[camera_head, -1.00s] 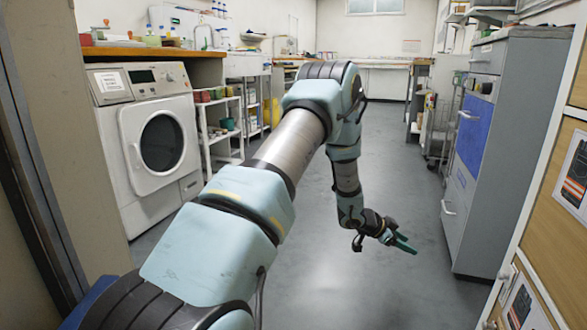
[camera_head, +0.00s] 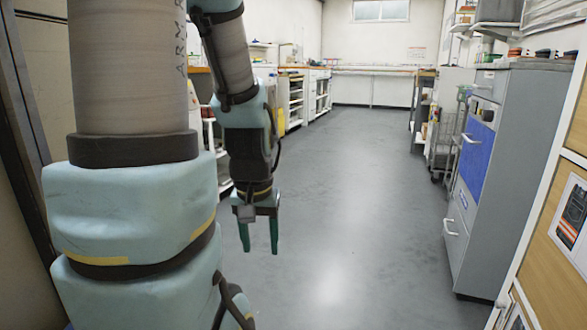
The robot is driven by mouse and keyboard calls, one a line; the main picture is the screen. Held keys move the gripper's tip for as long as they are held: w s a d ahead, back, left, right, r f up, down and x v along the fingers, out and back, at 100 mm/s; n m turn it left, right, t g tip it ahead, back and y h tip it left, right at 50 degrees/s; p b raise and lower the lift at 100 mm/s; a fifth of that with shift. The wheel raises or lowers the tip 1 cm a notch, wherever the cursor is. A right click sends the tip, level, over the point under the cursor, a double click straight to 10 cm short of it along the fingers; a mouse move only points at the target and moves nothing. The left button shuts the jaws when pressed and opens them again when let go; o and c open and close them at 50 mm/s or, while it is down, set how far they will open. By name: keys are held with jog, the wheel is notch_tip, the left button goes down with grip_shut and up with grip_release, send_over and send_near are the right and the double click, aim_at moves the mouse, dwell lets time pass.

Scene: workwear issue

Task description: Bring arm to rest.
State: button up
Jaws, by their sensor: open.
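My arm rises large on the left of the head view and bends over at the top, so its forearm hangs down. My gripper (camera_head: 259,248) points down at the end of it, left of the middle. Its two green fingers are apart, with bare floor showing between them. It holds nothing and touches nothing that I can see. The upper bend of my arm is cut off by the top edge.
Clear grey floor (camera_head: 340,210) runs down the room's middle. A grey cabinet with a blue panel (camera_head: 474,155) stands at the right, with a wire trolley (camera_head: 441,148) behind it. White shelving (camera_head: 293,102) lines the left back. My arm hides most of the left side.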

notch_tip(320, 180, up, 38)
jog(key=p, duration=3.7)
jog(key=shift+p, duration=0.3)
